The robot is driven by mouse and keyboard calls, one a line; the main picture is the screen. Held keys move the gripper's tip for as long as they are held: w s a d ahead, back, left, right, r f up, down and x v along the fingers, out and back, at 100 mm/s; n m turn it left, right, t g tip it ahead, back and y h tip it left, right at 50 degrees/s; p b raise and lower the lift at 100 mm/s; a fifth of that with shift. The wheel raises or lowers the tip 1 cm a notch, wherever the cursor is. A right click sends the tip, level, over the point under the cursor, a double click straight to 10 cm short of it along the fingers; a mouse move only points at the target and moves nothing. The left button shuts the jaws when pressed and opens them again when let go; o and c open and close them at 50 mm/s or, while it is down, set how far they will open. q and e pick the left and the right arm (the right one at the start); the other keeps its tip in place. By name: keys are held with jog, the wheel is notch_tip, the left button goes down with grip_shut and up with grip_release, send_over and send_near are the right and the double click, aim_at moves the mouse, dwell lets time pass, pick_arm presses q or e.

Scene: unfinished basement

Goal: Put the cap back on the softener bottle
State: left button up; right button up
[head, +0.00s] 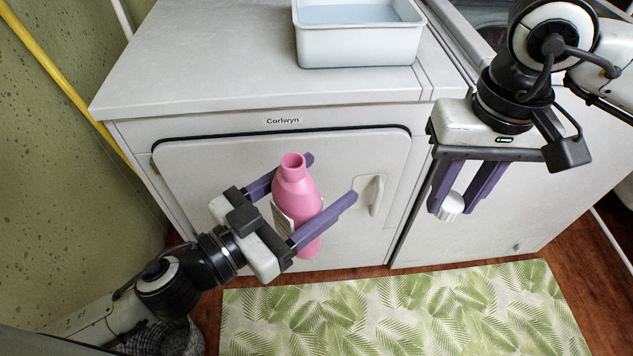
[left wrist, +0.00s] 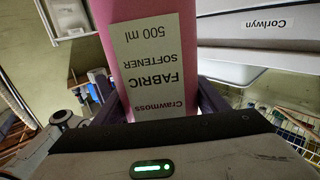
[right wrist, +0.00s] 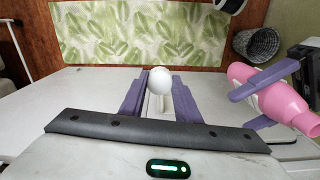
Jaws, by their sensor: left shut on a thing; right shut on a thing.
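The pink softener bottle (head: 297,195) is upright with its neck open and uncapped, in front of the white machine's door. My left gripper (head: 331,177) is shut on the bottle's body. The bottle's label, reading fabric softener, faces the left wrist view (left wrist: 150,65). My right gripper (head: 454,202) is shut on the white cap (head: 453,206) and holds it to the right of the bottle, apart from it. The cap also shows between the fingers in the right wrist view (right wrist: 160,81), with the bottle (right wrist: 275,98) at the right.
A white machine labelled Corlwyn (head: 135,130) stands behind the bottle. A white basin (head: 359,44) sits on its top. A leaf-patterned mat (head: 400,312) lies on the wooden floor.

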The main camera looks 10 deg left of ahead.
jog(key=w+a+r+n, duration=0.1)
jog(key=a+r+n, duration=0.1)
jog(key=a+r, duration=0.8)
notch_tip(320, 180, up, 5)
jog(key=n, duration=0.2)
send_over(294, 163)
jog(key=shift+w+a+f, duration=0.1)
jog(key=shift+f, duration=0.1)
jog(key=shift+f, duration=0.1)
jog(key=shift+f, duration=1.95)
jog(key=shift+f, duration=0.1)
jog(key=shift+f, duration=0.75)
jog(key=shift+f, duration=0.6)
